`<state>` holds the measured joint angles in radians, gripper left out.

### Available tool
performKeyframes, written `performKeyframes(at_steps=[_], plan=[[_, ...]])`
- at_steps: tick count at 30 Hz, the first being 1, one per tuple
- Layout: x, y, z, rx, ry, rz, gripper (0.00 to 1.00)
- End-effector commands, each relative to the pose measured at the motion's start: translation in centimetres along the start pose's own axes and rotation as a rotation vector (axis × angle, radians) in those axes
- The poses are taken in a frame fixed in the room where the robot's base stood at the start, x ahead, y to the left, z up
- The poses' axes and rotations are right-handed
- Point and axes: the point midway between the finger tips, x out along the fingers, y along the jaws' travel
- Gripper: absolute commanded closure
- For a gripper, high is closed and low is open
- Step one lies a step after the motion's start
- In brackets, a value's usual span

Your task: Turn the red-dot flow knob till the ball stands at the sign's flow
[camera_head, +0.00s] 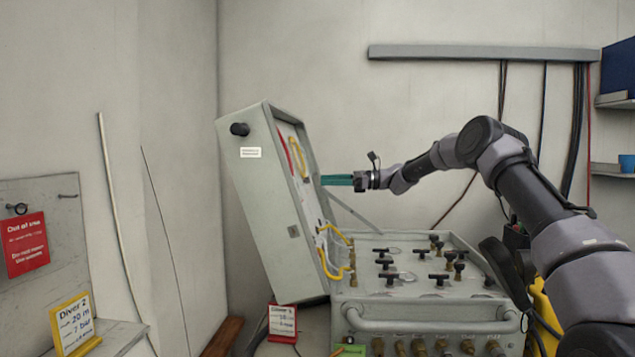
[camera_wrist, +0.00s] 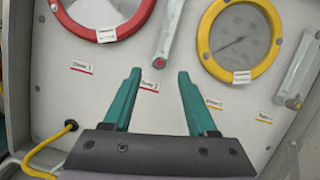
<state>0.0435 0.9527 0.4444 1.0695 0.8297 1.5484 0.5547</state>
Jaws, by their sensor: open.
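My gripper (camera_head: 337,180) is open, its teal fingers reaching into the raised lid of the grey case. In the wrist view my gripper (camera_wrist: 159,74) is spread in front of the lid's panel, with nothing between the fingers. A slim flow tube (camera_wrist: 171,30) stands above the fingertips, beside a red-rimmed gauge (camera_wrist: 103,18). A second tube (camera_wrist: 299,70) stands right of a yellow-rimmed gauge (camera_wrist: 240,42). A red-framed sign (camera_head: 283,320) and a yellow-framed sign (camera_head: 74,324) carry writing; the flow figure is not clearly readable.
The case's lower panel (camera_head: 405,268) holds several black valve handles. Yellow hoses (camera_head: 333,250) hang by the lid. A red out-of-use sign (camera_head: 26,244) hangs on the left board. A thin strut (camera_head: 349,208) slants below my gripper. The space above the lower panel is mostly free.

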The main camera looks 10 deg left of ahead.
Motion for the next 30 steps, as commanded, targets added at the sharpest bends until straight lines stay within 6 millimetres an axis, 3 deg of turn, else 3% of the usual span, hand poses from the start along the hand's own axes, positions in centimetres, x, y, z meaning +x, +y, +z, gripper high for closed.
performKeyframes(at_steps=[6,12,24,26,30], plan=[[-4.2,0.0,-0.1,0.001,0.001,-0.001,0.42],[-5.8,0.0,0.0,0.001,0.0,0.0,0.42],[-5.8,0.3,0.3,-0.01,0.014,0.006,0.42],[-5.6,0.9,1.0,-0.032,0.044,0.015,0.42],[-5.0,4.0,3.3,-0.134,0.184,0.057,0.42]])
